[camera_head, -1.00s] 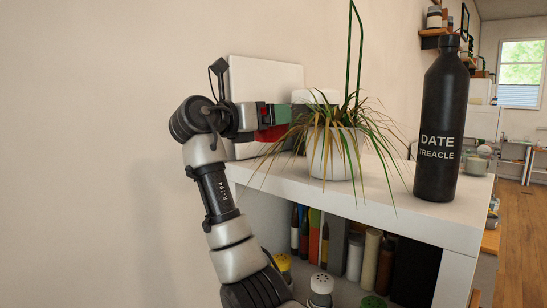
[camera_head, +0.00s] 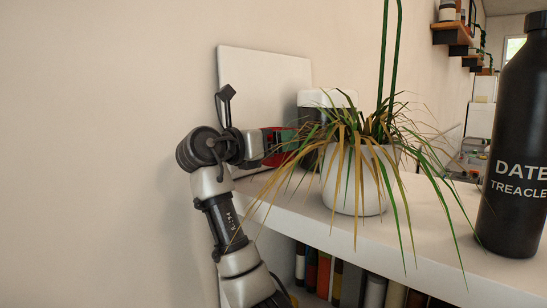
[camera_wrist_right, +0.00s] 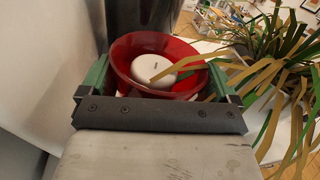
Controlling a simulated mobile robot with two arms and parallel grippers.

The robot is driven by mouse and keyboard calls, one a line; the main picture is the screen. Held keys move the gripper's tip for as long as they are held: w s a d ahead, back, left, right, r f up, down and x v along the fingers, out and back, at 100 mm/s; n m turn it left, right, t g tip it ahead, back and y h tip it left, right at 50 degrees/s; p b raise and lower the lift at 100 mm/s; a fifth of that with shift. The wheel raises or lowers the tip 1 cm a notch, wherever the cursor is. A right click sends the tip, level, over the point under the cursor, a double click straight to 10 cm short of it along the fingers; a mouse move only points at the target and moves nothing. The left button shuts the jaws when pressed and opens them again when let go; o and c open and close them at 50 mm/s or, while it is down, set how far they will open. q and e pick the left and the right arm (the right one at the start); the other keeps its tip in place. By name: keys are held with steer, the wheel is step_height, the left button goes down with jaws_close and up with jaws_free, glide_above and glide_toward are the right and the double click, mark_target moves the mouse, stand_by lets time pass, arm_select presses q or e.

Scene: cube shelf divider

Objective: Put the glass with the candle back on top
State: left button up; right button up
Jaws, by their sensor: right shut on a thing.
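The red glass (camera_head: 277,142) is on the white shelf's top by the wall, left of the potted plant; whether its base touches the top is hidden. In the right wrist view the glass (camera_wrist_right: 122,58) is a round red bowl with a white candle (camera_wrist_right: 153,69) inside. My right gripper (camera_wrist_right: 157,82) is shut on the glass, with a green finger on either side. In the head view the gripper (camera_head: 283,139) is partly behind plant leaves. My left gripper is not in view.
The plant in its white pot (camera_head: 352,182) stands close right of the glass, its leaves hanging around the gripper. A white panel (camera_head: 262,90) leans on the wall. A black-and-white object (camera_head: 326,98) stands behind the plant. A tall black bottle (camera_head: 516,150) stands at right.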

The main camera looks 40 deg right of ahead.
mark_target(263, 163)
steer(key=f, duration=0.1)
steer(key=f+p, duration=0.1)
steer(key=f, duration=0.2)
steer(key=shift+w+d+f, duration=0.25)
steer(key=shift+w+d, duration=0.15)
steer(key=shift+s+a, duration=0.1)
steer(key=shift+s, duration=0.1)
steer(key=shift+f, duration=0.1)
steer(key=o, duration=0.7)
steer(key=shift+f, duration=0.1)
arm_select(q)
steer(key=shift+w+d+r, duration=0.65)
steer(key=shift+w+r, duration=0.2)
arm_select(e)
steer(key=shift+o, duration=0.2)
